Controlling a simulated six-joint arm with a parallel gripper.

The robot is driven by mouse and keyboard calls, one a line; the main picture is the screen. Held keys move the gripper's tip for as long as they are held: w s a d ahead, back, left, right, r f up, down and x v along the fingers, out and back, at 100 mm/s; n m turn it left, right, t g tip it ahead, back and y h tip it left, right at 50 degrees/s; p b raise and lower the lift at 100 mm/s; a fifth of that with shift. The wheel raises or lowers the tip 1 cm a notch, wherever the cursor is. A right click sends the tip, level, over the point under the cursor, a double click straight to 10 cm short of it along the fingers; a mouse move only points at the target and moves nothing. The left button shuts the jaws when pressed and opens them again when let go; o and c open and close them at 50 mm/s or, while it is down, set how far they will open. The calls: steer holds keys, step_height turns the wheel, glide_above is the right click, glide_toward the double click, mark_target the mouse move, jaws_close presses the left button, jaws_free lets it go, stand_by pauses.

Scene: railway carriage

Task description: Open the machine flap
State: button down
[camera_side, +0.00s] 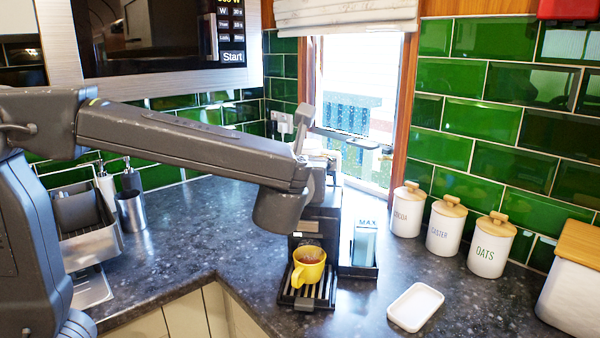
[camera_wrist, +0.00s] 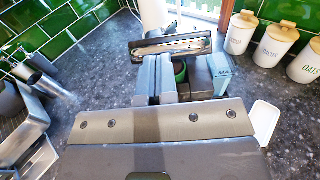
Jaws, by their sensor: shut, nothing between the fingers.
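The black coffee machine (camera_side: 320,222) stands on the dark counter below the window. What looks like its flap (camera_side: 345,138) shows as a thin grey plate above the machine's top. In the wrist view the flap (camera_wrist: 170,45) is a dark-framed plate with a shiny face, just beyond my fingertips. My gripper (camera_wrist: 157,58) is shut and empty, its fingers pointing toward the flap; I cannot tell whether they touch it. In the side view my forearm and wrist hide much of the machine's upper part, and the fingers cannot be made out clearly.
A yellow mug (camera_side: 308,264) with dark drink stands on the drip tray (camera_side: 305,298). A holder with a blue MAX box (camera_side: 365,240) is beside the machine. White canisters (camera_side: 443,226) stand along the wall; a white dish (camera_side: 415,307) lies in front.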

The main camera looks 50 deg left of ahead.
steer(key=w+a+r+g+h, duration=0.2)
steer(key=w+r, duration=0.1)
steer(key=w+a+r+g+h, duration=0.1)
steer(key=r+g, duration=0.1)
steer(key=shift+w+a+r+h, duration=0.15)
steer(key=shift+a+r+h, duration=0.05)
steer(key=shift+a+h, duration=0.1)
steer(key=shift+w+a+r+g, duration=0.3)
steer(key=shift+w+a+g, duration=0.1)
steer(key=shift+w, duration=0.1)
steer(key=shift+w+a+r, duration=0.3)
steer(key=shift+w+a, duration=0.05)
steer(key=shift+w, duration=0.1)
